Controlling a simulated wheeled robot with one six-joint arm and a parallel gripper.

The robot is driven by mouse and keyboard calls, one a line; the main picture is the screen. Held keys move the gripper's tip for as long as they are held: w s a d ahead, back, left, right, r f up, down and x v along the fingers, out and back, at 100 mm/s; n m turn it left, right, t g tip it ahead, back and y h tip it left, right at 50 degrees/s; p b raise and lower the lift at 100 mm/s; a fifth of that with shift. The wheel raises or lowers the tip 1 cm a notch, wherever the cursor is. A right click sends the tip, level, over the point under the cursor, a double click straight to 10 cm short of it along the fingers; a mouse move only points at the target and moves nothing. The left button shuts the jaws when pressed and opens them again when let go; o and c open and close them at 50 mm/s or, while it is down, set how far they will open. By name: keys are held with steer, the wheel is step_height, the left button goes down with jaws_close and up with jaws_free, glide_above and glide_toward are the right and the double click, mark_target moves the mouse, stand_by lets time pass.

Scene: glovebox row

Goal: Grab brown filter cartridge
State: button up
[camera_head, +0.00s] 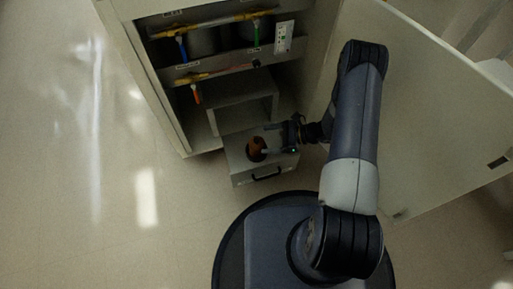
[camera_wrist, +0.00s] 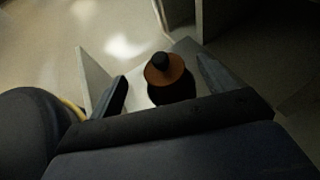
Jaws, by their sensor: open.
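The brown filter cartridge (camera_head: 256,149) stands in a pale grey drawer-like box (camera_head: 240,172) at the foot of the open cabinet. In the wrist view the cartridge (camera_wrist: 172,82) has an orange-brown round top with a black knob; its lower part is dark and partly hidden by my gripper. My gripper (camera_head: 267,140) comes in from the right in the head view and is open. In the wrist view one finger of my gripper (camera_wrist: 162,88) is on each side of the cartridge, with gaps showing. I cannot tell any contact.
The box has a black front handle (camera_head: 267,174). The cabinet (camera_head: 168,110) holds a grey stand (camera_head: 240,90) and shelves with yellow pipes (camera_head: 205,27) above. Its large door (camera_head: 430,110) stands open at right, close to my arm. The floor at left is clear.

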mark_target(257, 141)
steer(key=x, duration=0.2)
steer(key=b+x, duration=0.1)
steer(key=x, duration=0.1)
steer(key=b+x, duration=0.1)
steer(key=x, duration=0.1)
steer(key=shift+f, duration=0.35)
steer(key=shift+w+a+f, duration=0.1)
steer(key=shift+a, duration=0.45)
steer(key=shift+c, duration=0.3)
steer(key=c, duration=1)
